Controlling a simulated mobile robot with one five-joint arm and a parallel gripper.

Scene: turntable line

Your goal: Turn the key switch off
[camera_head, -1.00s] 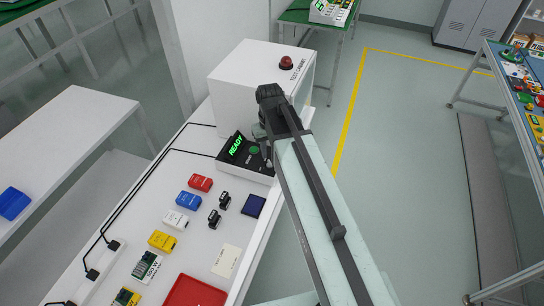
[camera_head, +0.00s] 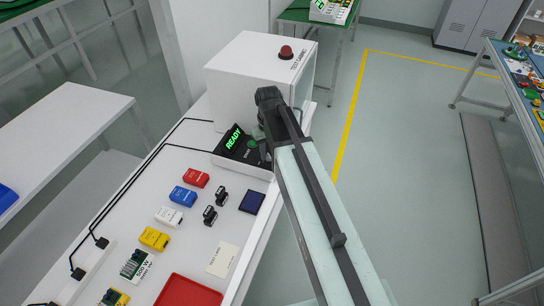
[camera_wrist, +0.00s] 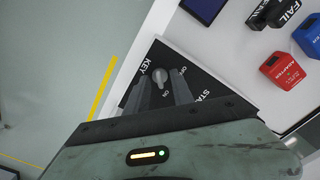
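The key switch (camera_wrist: 160,77) is a small grey knob on a black panel marked KEY, OFF and ON in the wrist view. ON is printed just below the knob, OFF to its right; which mark the key points to is hard to tell. My gripper (camera_wrist: 162,88) is open, with one dark finger on each side of the knob and visible gaps. In the head view the control box (camera_head: 243,170) shows a green READY display (camera_head: 234,138). My gripper (camera_head: 266,150) is at its right end there, and my arm hides the key.
The white test cabinet (camera_head: 235,90) with a red dome stands directly behind the box. Red (camera_head: 196,178), blue, white and yellow adapters, black parts and a red tray (camera_head: 188,291) lie on the near bench.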

